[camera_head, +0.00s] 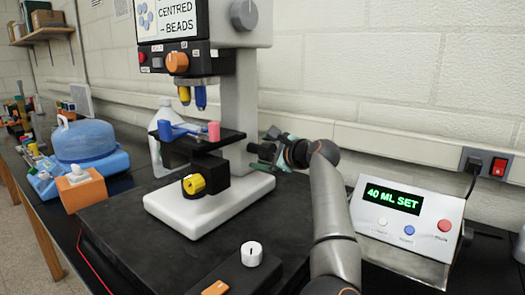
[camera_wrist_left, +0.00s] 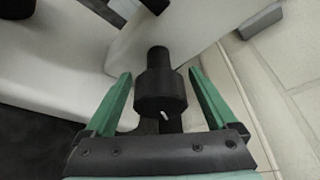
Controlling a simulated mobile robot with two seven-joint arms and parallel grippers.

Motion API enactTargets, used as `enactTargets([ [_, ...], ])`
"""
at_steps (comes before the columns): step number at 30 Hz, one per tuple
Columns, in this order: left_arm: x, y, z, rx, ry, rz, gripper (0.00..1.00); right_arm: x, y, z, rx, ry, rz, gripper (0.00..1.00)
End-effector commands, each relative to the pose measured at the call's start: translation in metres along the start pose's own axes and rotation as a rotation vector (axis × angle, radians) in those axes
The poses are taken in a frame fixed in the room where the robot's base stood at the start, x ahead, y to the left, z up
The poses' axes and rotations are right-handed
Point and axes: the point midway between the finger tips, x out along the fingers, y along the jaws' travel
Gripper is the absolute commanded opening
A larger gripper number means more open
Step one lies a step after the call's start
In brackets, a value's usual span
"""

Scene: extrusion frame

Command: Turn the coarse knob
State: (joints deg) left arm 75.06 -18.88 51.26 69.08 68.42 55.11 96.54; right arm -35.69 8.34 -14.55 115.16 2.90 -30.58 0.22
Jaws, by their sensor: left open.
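A black cylindrical knob (camera_wrist_left: 160,92) with a white mark on its end sticks out from the side of the white microscope (camera_head: 240,100). In the left wrist view it sits between the two green fingers of my left gripper (camera_wrist_left: 160,74), with a gap on each side. The gripper is open and does not grip it. In the head view my left gripper (camera_head: 270,150) is at the right side of the microscope, and the knob is hard to make out there. A yellow knob (camera_head: 194,184) is on the front left. No label reading coarse is legible. My right gripper is not in view.
The microscope's stage (camera_head: 205,140) holds a blue and a pink item close to my gripper. A black box with a white knob (camera_head: 251,252) is in front. A control box (camera_head: 405,215) reading "40 ML SET" stands at right. A wall runs behind.

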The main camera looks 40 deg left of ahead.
Motion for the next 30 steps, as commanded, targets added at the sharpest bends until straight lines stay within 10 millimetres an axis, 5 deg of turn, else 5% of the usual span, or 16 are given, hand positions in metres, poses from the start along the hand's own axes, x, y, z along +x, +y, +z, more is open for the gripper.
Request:
enactTargets([
  [10,0.0041,0.0000,0.0000,-0.001,0.001,0.000,0.91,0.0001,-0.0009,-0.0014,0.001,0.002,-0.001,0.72],
  [30,0.0037,0.0000,-0.0001,-0.001,0.001,0.000,0.16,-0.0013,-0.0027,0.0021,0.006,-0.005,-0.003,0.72],
])
